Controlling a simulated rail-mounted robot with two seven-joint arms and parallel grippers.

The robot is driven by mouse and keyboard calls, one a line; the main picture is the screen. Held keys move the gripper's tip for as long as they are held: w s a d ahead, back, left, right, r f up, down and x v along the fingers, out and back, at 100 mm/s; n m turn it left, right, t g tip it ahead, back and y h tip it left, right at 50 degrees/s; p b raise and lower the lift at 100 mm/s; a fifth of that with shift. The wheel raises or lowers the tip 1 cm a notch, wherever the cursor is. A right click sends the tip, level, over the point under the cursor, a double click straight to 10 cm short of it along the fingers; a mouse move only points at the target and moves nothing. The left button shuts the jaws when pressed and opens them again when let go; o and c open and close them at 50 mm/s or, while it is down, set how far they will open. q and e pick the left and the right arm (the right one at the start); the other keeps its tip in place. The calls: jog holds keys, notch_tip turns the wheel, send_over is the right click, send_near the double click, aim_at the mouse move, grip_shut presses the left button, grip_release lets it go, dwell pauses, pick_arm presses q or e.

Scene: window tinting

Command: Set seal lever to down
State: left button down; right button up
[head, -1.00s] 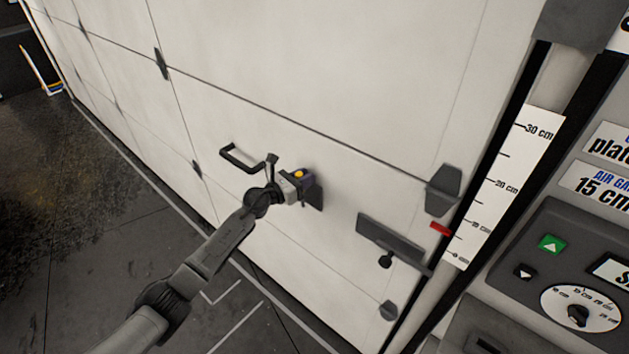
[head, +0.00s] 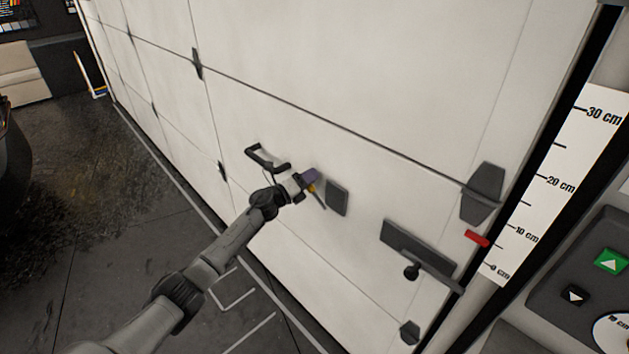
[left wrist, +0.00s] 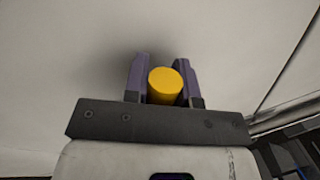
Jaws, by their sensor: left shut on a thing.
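The seal lever, by its looks, has a yellow grip (left wrist: 164,86), which sits between the two purple fingers of my left gripper (left wrist: 164,80) in the left wrist view. In the head view my left gripper (head: 309,181) is shut on this grip at the white door panel. Only a bit of yellow (head: 311,188) shows there, with a thin dark bar slanting down to the right beside it. A dark mounting plate (head: 338,198) is on the panel just right of the gripper. The fingers hide much of the lever, so its exact angle is unclear. My right gripper is not in view.
A dark pull handle (head: 266,157) stands out just left of and above my gripper. A latch plate with a black knob (head: 411,272) is at the lower right. A red pointer (head: 477,238) is beside the centimetre scale (head: 560,180).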

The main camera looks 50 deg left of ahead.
pick_arm(q)
jog(key=f+n, duration=0.1)
jog(key=a+f+n+b, duration=0.1)
jog(key=n, duration=0.1)
jog(key=shift+a+f+y, duration=0.15)
jog(key=shift+f+y, duration=0.1)
jog(key=shift+y, duration=0.05)
jog(key=shift+f+n, duration=0.1)
jog(key=shift+n, duration=0.2)
jog(key=c, duration=0.9)
grip_release()
jog(key=shift+s, duration=0.1)
jog(key=s, duration=0.4)
jog(key=s+f+p, duration=0.1)
jog(key=s, duration=0.4)
jog(key=s+f, duration=0.1)
jog(key=s, duration=0.3)
jog(key=shift+s+a+f, duration=0.25)
